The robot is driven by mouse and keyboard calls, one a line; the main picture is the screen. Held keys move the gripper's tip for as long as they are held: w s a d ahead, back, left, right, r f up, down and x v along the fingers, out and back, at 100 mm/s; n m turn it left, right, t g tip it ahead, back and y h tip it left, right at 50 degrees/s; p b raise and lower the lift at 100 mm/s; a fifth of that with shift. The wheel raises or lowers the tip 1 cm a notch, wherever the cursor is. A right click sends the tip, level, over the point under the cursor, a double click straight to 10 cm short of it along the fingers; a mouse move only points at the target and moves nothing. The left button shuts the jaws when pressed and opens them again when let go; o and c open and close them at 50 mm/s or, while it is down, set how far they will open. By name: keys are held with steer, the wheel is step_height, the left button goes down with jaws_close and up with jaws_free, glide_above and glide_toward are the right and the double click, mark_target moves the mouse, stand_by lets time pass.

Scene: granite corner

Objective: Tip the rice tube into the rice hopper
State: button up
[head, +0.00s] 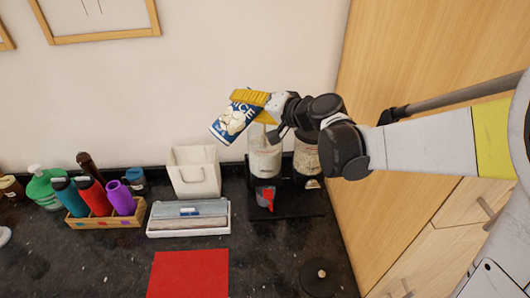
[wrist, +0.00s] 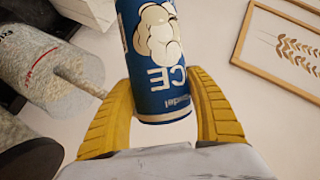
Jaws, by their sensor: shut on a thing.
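The rice tube (head: 233,120) is a blue and white can with "RICE" lettering. It is held tilted in the air, one end pointing down and left in the head view. My gripper (head: 256,106) has its yellow fingers shut around it; they also flank the can in the wrist view (wrist: 163,112). A clear hopper with pale contents (head: 264,158) stands on the counter below and right of the tube. A pale hopper with red marking shows at left in the wrist view (wrist: 45,75). The tube and hopper look apart. The tube's opening is not clearly visible.
A second hopper (head: 307,160) stands beside the first, close to the wooden cabinet (head: 420,60). A red scoop (head: 265,197) is in front. A white bin (head: 193,172), white tray (head: 188,230), bottle crate (head: 105,220) and red mat (head: 188,274) lie left. A dark round lid (head: 319,277) is near the front.

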steer(key=shift+f+m+y+b, duration=0.3)
steer(key=shift+f+m+b, duration=0.15)
steer(key=shift+b, duration=0.25)
stand_by(0.7)
steer(key=shift+d+f, duration=0.1)
steer(key=shift+f, duration=0.05)
steer(key=shift+b, duration=0.4)
steer(key=shift+w+f+m+y+b, duration=0.1)
steer(key=shift+f+m+y+b, duration=0.2)
steer(key=shift+m+b, duration=0.15)
steer(key=shift+f, duration=0.1)
stand_by(0.5)
steer(key=shift+f+m+b, duration=0.25)
steer(key=shift+m+b, duration=0.05)
steer(key=shift+b, duration=0.2)
steer(key=shift+d+f, duration=0.1)
